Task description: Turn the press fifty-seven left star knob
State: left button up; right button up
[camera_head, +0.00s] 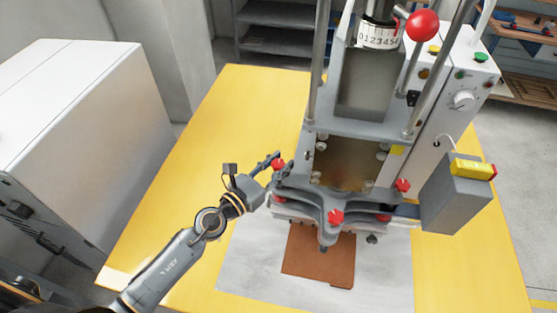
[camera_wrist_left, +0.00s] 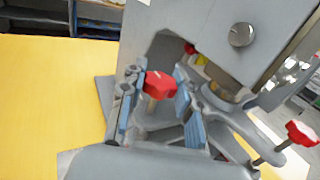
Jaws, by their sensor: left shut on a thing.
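The press (camera_head: 345,165) stands on a yellow table, with several red star knobs around its lower plate. Its left star knob (camera_head: 278,164) is at the left corner of that plate. In the wrist view this red knob (camera_wrist_left: 160,86) sits between the blue-padded fingers of my left gripper (camera_wrist_left: 157,104), above a brass-coloured stem. My left gripper (camera_head: 272,161) comes in from the left and is shut on this knob. The finger contact is partly hidden in the head view. A front star knob (camera_head: 335,216) and a right star knob (camera_head: 403,185) stand free. My right gripper is not in view.
A red ball handle (camera_head: 422,25) is at the press's upper right. A grey box with a yellow top (camera_head: 472,167) stands right of the press. A brown sheet (camera_head: 318,256) lies in front. The yellow table (camera_head: 190,150) is clear on the left.

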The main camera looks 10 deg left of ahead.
pick_arm(q)
jog(key=o, duration=1.2)
jog(key=shift+c, duration=0.2)
jog(key=v, duration=1.2)
